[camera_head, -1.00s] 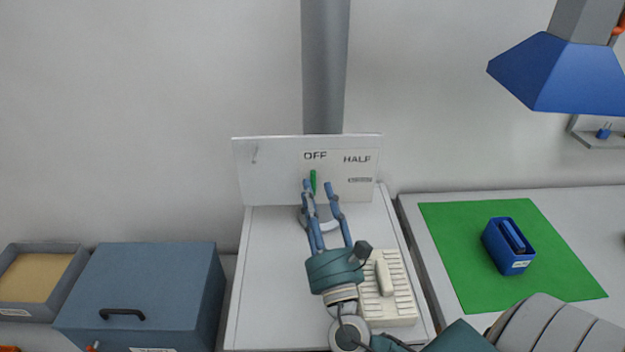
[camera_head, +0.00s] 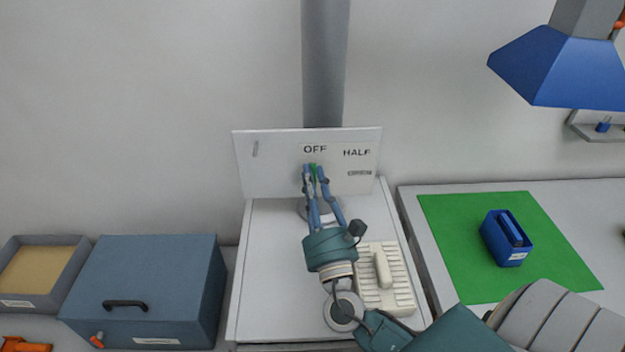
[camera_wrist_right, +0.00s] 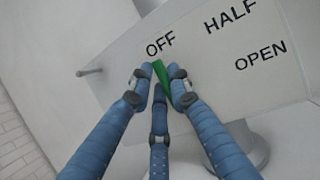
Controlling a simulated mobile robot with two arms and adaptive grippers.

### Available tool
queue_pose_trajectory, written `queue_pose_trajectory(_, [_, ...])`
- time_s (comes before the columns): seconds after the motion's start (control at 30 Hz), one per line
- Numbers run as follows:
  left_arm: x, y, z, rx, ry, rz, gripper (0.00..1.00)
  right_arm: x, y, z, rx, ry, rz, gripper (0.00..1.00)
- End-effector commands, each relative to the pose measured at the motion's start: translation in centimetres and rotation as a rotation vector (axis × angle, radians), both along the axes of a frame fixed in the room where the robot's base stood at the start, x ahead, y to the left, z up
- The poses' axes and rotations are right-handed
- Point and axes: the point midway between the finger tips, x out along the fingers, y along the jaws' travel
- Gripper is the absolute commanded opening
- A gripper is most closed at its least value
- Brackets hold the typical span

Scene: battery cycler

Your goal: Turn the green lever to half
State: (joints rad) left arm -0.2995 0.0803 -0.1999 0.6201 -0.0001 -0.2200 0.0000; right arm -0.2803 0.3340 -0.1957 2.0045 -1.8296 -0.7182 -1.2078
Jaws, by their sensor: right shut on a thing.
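The green lever (camera_head: 313,168) stands on the white panel (camera_head: 266,170), pointing up toward the OFF label. HALF is printed to the right of OFF. In the right wrist view the green lever (camera_wrist_right: 162,76) sits between the blue fingers, with its tip just below OFF. My right gripper (camera_head: 315,174) is shut on the lever, and its fingers hide the lower part in the head view. The fingers of my right gripper (camera_wrist_right: 160,88) also show in the wrist view. My left gripper is not in view.
A cream ribbed block (camera_head: 384,280) lies close to my right wrist. A blue-grey box with a handle (camera_head: 145,275) and an open tray (camera_head: 75,290) stand at left. At right, a blue bin (camera_head: 492,238) sits on a green mat (camera_head: 450,225). A blue hood (camera_head: 560,70) hangs above.

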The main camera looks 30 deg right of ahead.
Motion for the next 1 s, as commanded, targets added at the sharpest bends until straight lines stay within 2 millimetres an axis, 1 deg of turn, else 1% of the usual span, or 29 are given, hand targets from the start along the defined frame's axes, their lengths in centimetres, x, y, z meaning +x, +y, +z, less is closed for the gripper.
queue_pose_trajectory(0.27, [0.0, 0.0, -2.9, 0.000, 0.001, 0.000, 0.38, -0.2, -0.2, -0.7, 0.104, -0.063, 0.000, 0.00])
queue_pose_trajectory(0.5, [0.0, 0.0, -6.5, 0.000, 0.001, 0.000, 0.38, -0.4, -0.6, -0.9, 0.271, -0.166, 0.000, 0.00])
queue_pose_trajectory(0.7, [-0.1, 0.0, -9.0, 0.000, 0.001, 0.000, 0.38, -0.5, -0.9, -0.9, 0.413, -0.253, 0.000, 0.00])
queue_pose_trajectory(1.0, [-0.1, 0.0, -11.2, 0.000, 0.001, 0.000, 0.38, -0.7, -1.2, -0.8, 0.579, -0.353, 0.000, 0.00])
